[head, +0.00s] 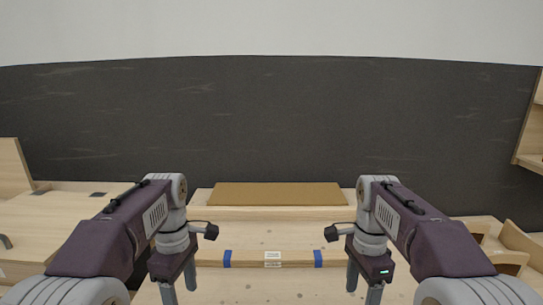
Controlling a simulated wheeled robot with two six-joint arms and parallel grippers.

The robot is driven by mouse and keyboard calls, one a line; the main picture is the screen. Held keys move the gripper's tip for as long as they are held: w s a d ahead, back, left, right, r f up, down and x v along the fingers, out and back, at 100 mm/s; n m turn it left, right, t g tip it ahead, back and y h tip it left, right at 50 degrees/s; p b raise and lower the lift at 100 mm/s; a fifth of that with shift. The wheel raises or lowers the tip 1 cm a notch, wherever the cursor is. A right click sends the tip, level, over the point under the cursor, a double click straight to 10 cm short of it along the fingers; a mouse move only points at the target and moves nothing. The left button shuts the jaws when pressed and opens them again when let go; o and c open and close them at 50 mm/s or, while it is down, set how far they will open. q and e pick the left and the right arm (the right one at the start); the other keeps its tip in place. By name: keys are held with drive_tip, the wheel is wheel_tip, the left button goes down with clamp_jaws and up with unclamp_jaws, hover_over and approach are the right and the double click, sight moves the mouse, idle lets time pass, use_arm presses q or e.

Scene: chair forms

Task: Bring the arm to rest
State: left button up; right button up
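My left gripper (179,284) hangs pointing down at the lower left of the head view, over the left end of a pale wooden bench. Its two fingers stand apart with nothing visible between them. My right gripper (363,284) hangs pointing down at the lower right, nearly mirroring the left one. Its fingers are also apart and look empty. A small green light shows on the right gripper's body. The lowest fingertips are near or beyond the picture's bottom edge.
The wooden bench (262,285) has a strip with blue marks and white labels, and a brown board (275,194) at its back. A wooden cabinet (45,228) stands left. Wooden bins (507,256) stand right, below a shelf (532,140). The bench middle is clear.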

use_arm(q)
drive_tip(key=s+d+f+m+t, duration=0.1)
drive_tip(key=s+f+m, duration=0.55)
drive_tip(key=f, duration=0.25)
drive_tip(key=s+d+f+m+t, duration=0.1)
drive_tip(key=s+f+m, duration=0.5)
drive_tip(key=f+m, duration=0.3)
use_arm(e)
drive_tip(key=s+a+f+n+t, duration=0.1)
drive_tip(key=s+f+n, duration=0.55)
drive_tip(key=f, duration=0.25)
drive_tip(key=s+a+f+n+t, duration=0.1)
drive_tip(key=s+f+n, duration=0.5)
drive_tip(key=f+n, duration=0.25)
use_arm(q)
wheel_tip(320, 180, up, 18)
drive_tip(key=w+p, duration=0.2)
drive_tip(key=p, duration=1.6)
drive_tip(key=shift+a, duration=0.25)
use_arm(e)
wheel_tip(320, 180, up, 18)
drive_tip(key=w+n, duration=0.1)
drive_tip(key=w, duration=0.1)
drive_tip(key=shift+d, duration=0.25)
